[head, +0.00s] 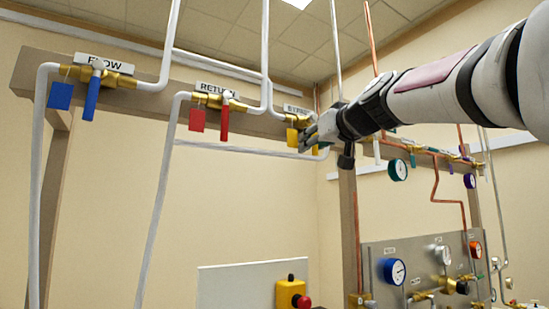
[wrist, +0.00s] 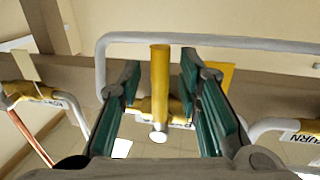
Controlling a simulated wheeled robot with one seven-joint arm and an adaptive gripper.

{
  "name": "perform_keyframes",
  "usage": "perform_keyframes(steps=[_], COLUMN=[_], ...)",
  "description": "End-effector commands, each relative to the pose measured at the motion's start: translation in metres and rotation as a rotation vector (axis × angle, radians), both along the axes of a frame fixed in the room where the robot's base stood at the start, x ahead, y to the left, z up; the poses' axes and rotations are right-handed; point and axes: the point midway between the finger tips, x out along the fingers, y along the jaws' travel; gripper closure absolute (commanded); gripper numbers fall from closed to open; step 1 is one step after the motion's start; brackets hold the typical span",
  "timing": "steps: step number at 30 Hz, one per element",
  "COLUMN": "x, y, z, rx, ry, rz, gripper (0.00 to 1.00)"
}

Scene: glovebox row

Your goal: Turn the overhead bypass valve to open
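The bypass valve has a brass body (head: 299,121) and a yellow tag (head: 292,138) on the overhead beam, below its label (head: 297,109), partly hidden by my gripper. My gripper (head: 311,141) is at this valve. In the wrist view, the valve's yellow lever (wrist: 159,85) stands between the two green-padded fingers of my gripper (wrist: 160,75). The fingers are apart, with a visible gap on both sides of the lever. The yellow tag (wrist: 219,75) shows behind the right finger. The lever appears to hang down, across the pipe line.
The flow valve with blue lever (head: 92,95) and the return valve with red lever (head: 224,122) sit left on the same beam (head: 160,97). White pipes (head: 265,55) rise around them. A gauge panel (head: 420,260) stands lower right. A yellow box with red button (head: 291,294) is below.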

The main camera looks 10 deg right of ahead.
Motion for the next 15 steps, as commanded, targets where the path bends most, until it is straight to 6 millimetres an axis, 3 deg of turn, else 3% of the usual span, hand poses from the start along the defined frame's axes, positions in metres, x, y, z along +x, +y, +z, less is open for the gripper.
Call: perform_keyframes(steps=[3, 7, 8, 15], x=[-0.0002, -0.0004, -0.0004, -0.0005], y=[0.0000, -0.0001, -0.0001, -0.0002], z=[0.0001, 0.0002, 0.0002, 0.0002], rx=[0.000, 0.000, 0.000, -0.001], ry=[0.000, 0.000, 0.000, -0.001], rz=[0.000, 0.000, 0.000, 0.000], gripper=[0.68, 0.98, 1.00, 1.00])
